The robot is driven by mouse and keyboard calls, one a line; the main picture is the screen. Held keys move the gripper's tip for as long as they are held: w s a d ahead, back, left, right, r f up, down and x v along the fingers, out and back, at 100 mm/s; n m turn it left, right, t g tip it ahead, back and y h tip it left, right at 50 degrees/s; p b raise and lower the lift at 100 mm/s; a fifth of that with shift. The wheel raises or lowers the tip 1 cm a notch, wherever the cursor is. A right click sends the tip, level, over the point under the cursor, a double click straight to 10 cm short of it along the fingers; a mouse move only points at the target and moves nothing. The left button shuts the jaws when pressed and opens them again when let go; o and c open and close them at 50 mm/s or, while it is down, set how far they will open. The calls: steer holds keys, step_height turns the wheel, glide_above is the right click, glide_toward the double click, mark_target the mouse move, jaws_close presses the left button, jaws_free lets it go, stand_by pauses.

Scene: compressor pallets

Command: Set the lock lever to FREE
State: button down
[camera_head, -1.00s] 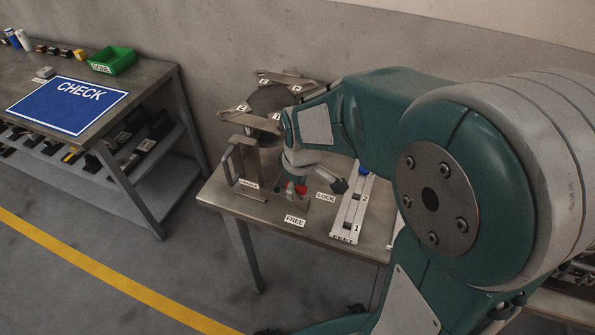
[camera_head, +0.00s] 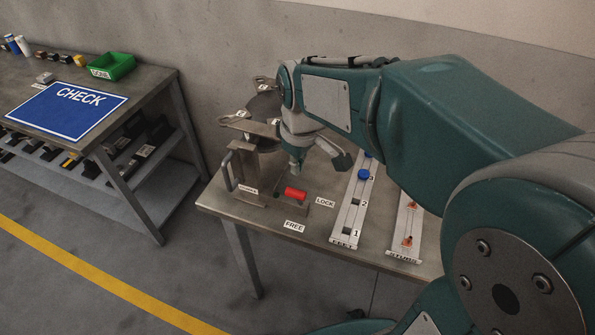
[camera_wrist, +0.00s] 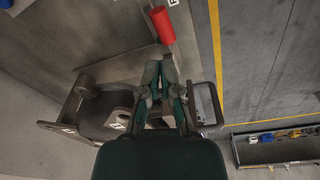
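The lock lever has a red cylindrical handle (camera_head: 295,194) on a low base on the bench. The handle leans over between the FREE label (camera_head: 294,225) in front and the LOCK label (camera_head: 325,202) to its right. My gripper (camera_head: 294,172) is just behind and above the handle in the head view and appears apart from it. In the wrist view, the red handle (camera_wrist: 160,26) is beyond the fingertips, and the gripper (camera_wrist: 160,62) has its fingers drawn together with nothing visible between them. The lever's pivot is hard to make out.
A metal bracket with a handle (camera_head: 229,172) stands left of the lever. A slotted rail (camera_head: 347,219) with a blue knob (camera_head: 363,174) is to the right. A round fixture (camera_head: 262,107) stands behind. A CHECK bench (camera_head: 66,107) is at the left.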

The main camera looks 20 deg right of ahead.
steer(key=w+d+r+m+g, duration=0.15)
steer(key=w+r+m, duration=0.35)
steer(key=m, duration=0.9)
glide_toward(295, 190)
steer(key=w+d+f, duration=0.3)
steer(key=f, duration=0.2)
steer(key=shift+s+a+f, duration=0.6)
steer(key=shift+a+f, duration=0.2)
steer(key=shift+f, duration=0.15)
steer(key=shift+s+a+f, duration=0.35)
steer(key=shift+s+f, duration=0.05)
steer(key=shift+f, duration=0.1)
steer(key=shift+s+a+f, duration=0.4)
steer(key=shift+s, duration=0.2)
steer(key=shift+r, duration=0.15)
